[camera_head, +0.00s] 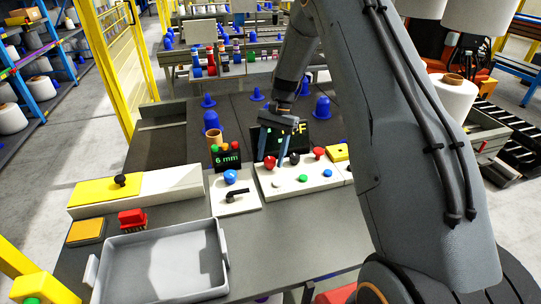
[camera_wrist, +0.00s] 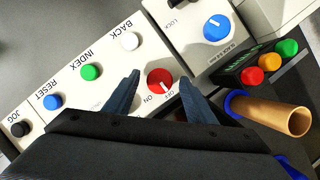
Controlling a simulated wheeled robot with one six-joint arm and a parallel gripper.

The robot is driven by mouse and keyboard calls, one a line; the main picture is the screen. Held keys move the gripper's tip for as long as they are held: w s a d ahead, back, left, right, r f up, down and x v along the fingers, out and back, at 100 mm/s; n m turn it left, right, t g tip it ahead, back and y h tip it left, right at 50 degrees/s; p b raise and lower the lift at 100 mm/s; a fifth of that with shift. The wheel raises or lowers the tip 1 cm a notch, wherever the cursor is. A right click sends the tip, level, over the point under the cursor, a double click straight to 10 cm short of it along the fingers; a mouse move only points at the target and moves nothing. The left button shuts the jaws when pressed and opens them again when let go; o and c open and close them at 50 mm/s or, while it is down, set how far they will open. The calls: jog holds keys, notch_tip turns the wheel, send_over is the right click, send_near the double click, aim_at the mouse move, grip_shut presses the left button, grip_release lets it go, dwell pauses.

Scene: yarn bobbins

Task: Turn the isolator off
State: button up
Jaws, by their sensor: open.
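A red round knob (camera_wrist: 159,81) with ON and OFF printed beside it sits on the white control panel (camera_wrist: 70,72). Its white mark points down right, near the OFF print. My gripper (camera_wrist: 160,80) is open, with one blue finger on each side of the knob; I cannot tell whether they touch it. In the head view my gripper (camera_head: 273,160) reaches down to the red knob (camera_head: 270,164) at the panel's left end. A dark display (camera_head: 304,129) behind shows a letter F; the rest is hidden by my gripper.
White, green, blue and black buttons share the panel. Beside it are a blue knob (camera_wrist: 216,28) and a black lever (camera_head: 237,194). A stack light (camera_wrist: 270,62) and a tan tube (camera_wrist: 275,112) stand close by. A grey tray (camera_head: 160,268) lies in front.

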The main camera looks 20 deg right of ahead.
jog(key=b+v, duration=0.2)
jog(key=v, duration=0.5)
jog(key=shift+w+d+r, duration=0.1)
jog(key=shift+d+r, duration=0.05)
jog(key=shift+r, duration=0.2)
jog(key=s+a+r+n+t+h, duration=0.1)
jog(key=s+n, duration=0.3)
jog(key=s, duration=1.1)
jog(key=s+a+r+n+t+h, duration=0.1)
jog(key=s+n, duration=0.3)
jog(key=s, duration=1.1)
jog(key=shift+a+n+t+h, duration=0.4)
jog(key=shift+t+h, duration=0.1)
jog(key=shift+t, duration=0.3)
